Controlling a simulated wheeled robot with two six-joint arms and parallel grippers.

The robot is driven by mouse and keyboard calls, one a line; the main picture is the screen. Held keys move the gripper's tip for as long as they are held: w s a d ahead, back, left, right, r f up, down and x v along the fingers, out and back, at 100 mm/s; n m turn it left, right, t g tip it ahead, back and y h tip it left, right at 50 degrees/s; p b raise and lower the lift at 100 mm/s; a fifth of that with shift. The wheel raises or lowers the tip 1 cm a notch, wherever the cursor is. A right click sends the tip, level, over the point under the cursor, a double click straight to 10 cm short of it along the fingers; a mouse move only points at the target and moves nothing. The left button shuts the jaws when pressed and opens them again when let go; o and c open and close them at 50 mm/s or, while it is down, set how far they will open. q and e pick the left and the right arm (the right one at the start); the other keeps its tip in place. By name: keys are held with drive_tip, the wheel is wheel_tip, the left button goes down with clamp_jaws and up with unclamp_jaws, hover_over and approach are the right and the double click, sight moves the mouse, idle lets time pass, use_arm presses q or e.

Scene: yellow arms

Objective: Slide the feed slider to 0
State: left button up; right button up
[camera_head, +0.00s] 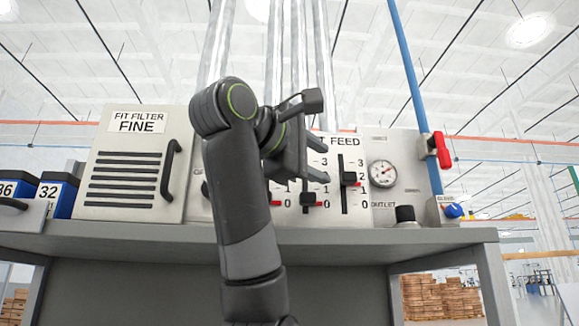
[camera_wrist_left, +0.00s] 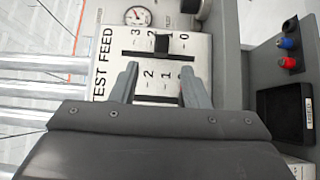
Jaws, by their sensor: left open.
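The feed slider knob (camera_head: 348,178) is a dark block on a vertical slot under the word FEED. Its red pointer is near the 1 mark, and the 0 lies below it. The knob also shows in the left wrist view (camera_wrist_left: 162,44), between the fingers' line and the gauge. My left gripper (camera_head: 314,160) is in front of the panel, to the left of this slider. In the left wrist view the gripper (camera_wrist_left: 160,84) is open and empty, its two fingers apart over the neighbouring slider scale. My right gripper is not in view.
A second slider (camera_head: 307,199) sits low near 0 beside the feed slider. A pressure gauge (camera_head: 382,173), a black knob (camera_head: 405,214), a red valve handle (camera_head: 442,150) and a blue knob (camera_head: 453,211) are to the right. The grey bench (camera_head: 150,236) runs below the panel.

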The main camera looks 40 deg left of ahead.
use_arm(q)
drive_tip(key=s+b, duration=0.6)
drive_tip(key=s, duration=0.1)
drive_tip(key=shift+d+f, duration=0.15)
drive_tip(key=shift+d, duration=0.2)
drive_tip(key=shift+o, duration=0.2)
